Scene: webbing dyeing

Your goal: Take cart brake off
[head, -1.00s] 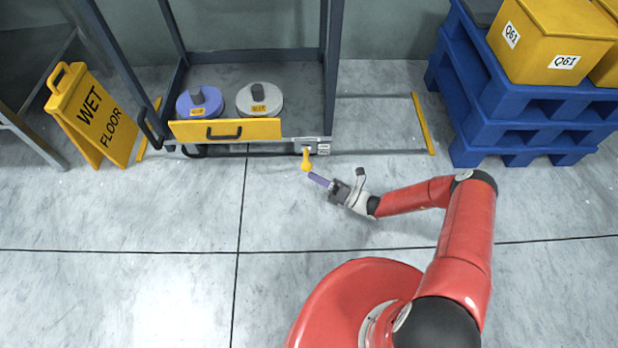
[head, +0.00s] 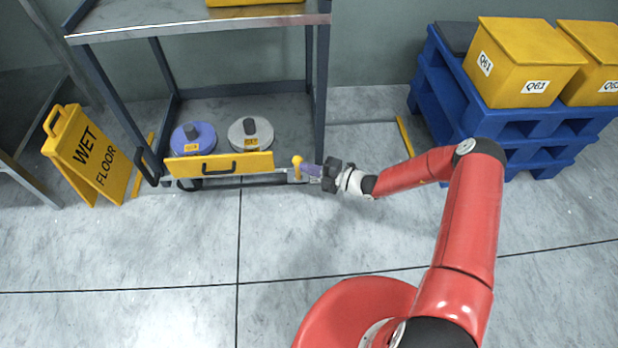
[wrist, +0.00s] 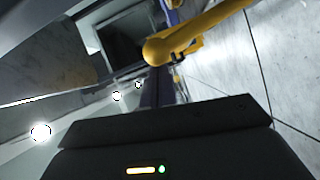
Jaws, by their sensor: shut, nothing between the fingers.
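The cart (head: 318,90) is a dark metal frame with a yellow front panel low down. Its yellow brake lever (head: 297,168) is at the right end of the low front rail, with its round knob at the top. My gripper (head: 308,170) is shut and empty, its purple fingers right beside the lever on its right. In the wrist view the lever (wrist: 195,38) is large, its round knob just beyond my fingertips (wrist: 158,75). I cannot tell whether they touch. The lever's base is partly hidden.
A blue spool (head: 198,134) and a grey spool (head: 264,130) sit on the cart's lower deck. A yellow wet floor sign (head: 88,155) stands left. Blue pallets (head: 470,115) with yellow boxes (head: 520,60) stand right. The floor in front is clear.

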